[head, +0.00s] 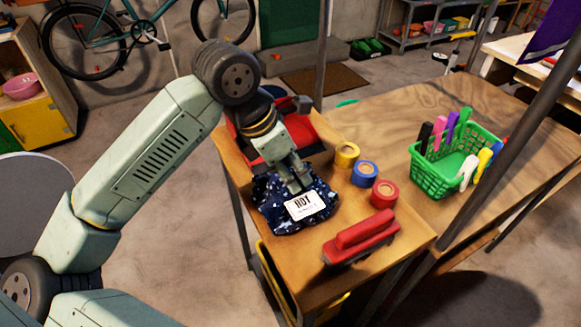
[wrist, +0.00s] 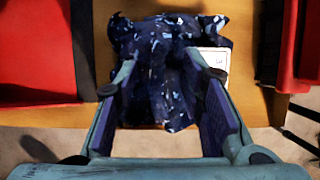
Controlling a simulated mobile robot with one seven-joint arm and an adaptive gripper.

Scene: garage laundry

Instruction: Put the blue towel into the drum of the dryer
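A crumpled dark blue cloth with pale flecks (head: 272,213), which looks like the blue towel, lies on the wooden table. It also fills the upper middle of the wrist view (wrist: 160,60). My gripper (head: 298,188) points down at it from above. In the wrist view my gripper's fingers (wrist: 163,82) are spread apart, with cloth visible between them. I cannot tell whether they touch it. No dryer or drum shows in either view.
Yellow (head: 347,154), blue (head: 365,173) and red (head: 384,193) tape rolls stand right of the cloth. A red tool (head: 361,239) lies near the front edge. A red bin (head: 318,128) is behind. A green basket (head: 437,180) stands farther right. Dark posts rise beside the table.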

